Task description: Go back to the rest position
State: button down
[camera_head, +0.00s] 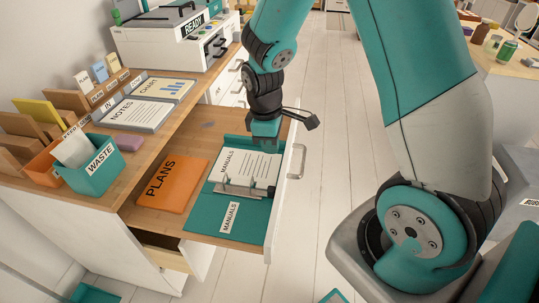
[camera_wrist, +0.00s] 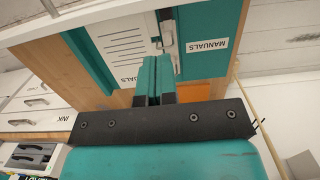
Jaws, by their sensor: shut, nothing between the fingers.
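My gripper (camera_head: 264,142) is shut and empty. It points down over the open drawer, at the far end of the teal MANUALS folder (camera_head: 201,215). In the wrist view my closed fingers (camera_wrist: 154,72) show in front of the clipboard (camera_wrist: 122,38) and the folder (camera_wrist: 206,22). I cannot tell whether the fingertips touch the clipboard.
The pulled-out drawer (camera_head: 293,182) also holds an orange PLANS folder (camera_head: 168,183). A teal WASTE bin (camera_head: 92,176), trays (camera_head: 135,114) and a printer (camera_head: 178,40) stand on the desk to the left. White floor (camera_head: 335,100) is open right of the drawer.

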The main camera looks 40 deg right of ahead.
jog(key=shift+r, duration=0.35)
jog(key=s+a+r+y+p, duration=0.1)
jog(key=s+a+r+p, duration=0.1)
jog(key=s+a+r, duration=0.3)
jog(key=s+a+r+m+y+p, duration=0.1)
jog(key=s+a+r, duration=0.5)
jog(key=r, duration=0.6)
jog(key=s+a+r+y+p, duration=0.3)
jog(key=s+a+r+p, duration=0.2)
jog(key=r, duration=0.3)
jog(key=shift+s+a+r+m+t, duration=0.15)
jog(key=shift+s+r+m+t, duration=0.15)
jog(key=shift+s, duration=0.5)
